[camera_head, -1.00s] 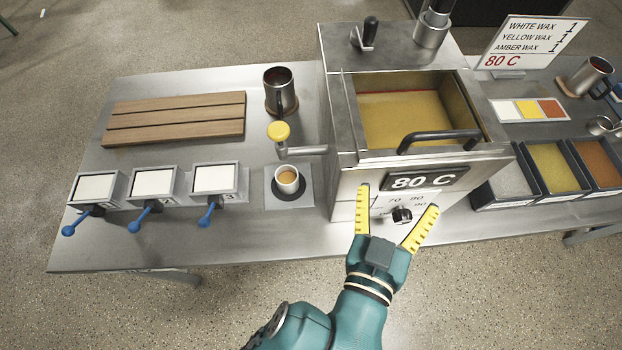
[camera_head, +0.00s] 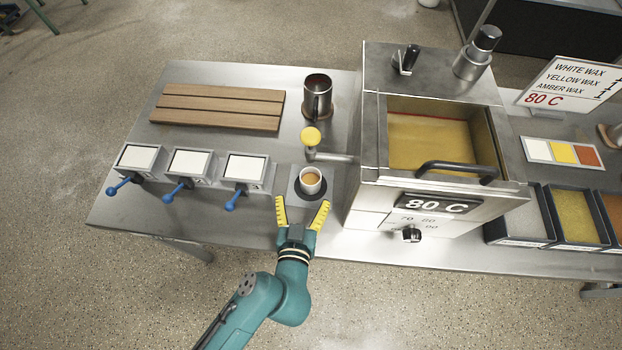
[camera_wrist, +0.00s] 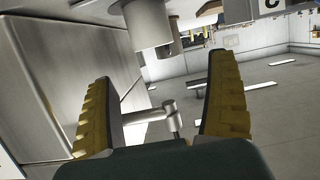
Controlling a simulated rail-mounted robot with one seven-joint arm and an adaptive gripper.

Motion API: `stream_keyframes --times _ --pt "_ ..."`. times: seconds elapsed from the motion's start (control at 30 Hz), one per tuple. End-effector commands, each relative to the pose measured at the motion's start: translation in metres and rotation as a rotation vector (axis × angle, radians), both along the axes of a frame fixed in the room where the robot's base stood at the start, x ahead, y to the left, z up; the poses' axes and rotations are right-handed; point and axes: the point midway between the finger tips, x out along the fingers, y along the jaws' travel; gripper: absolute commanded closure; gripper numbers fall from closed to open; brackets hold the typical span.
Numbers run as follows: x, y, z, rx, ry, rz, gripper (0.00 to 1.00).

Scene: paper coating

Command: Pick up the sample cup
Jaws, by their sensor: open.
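The sample cup (camera_head: 311,188) is a small white cup with amber-brown liquid in it. It stands upright on a dark round pad on a grey square plate, just below the yellow-knobbed tap (camera_head: 310,138). My gripper (camera_head: 302,203) is open and empty, with its yellow fingers on the near side of the cup. The cup lies beyond the fingertips and looks a little right of their middle. In the wrist view, which looks upside down, the open fingers (camera_wrist: 160,85) flank the tap's pipe. A pale cylinder (camera_wrist: 148,25) at the top there is likely the cup.
The steel wax tank (camera_head: 370,205) stands close right of the cup. Several small trays with blue handles (camera_head: 235,199) stand to the left. A metal mug (camera_head: 317,103) and wooden slats (camera_head: 218,107) are behind.

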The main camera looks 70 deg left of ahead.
Motion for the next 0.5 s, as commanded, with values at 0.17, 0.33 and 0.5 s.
stream_keyframes --times 0.17,0.33,0.5 --pt "0.014 0.032 -0.01 0.0 -0.002 0.003 0.11" --pt "0.023 0.046 -0.017 0.001 -0.002 -0.001 0.11" --pt "0.039 0.069 -0.028 0.001 -0.002 0.0 0.11"
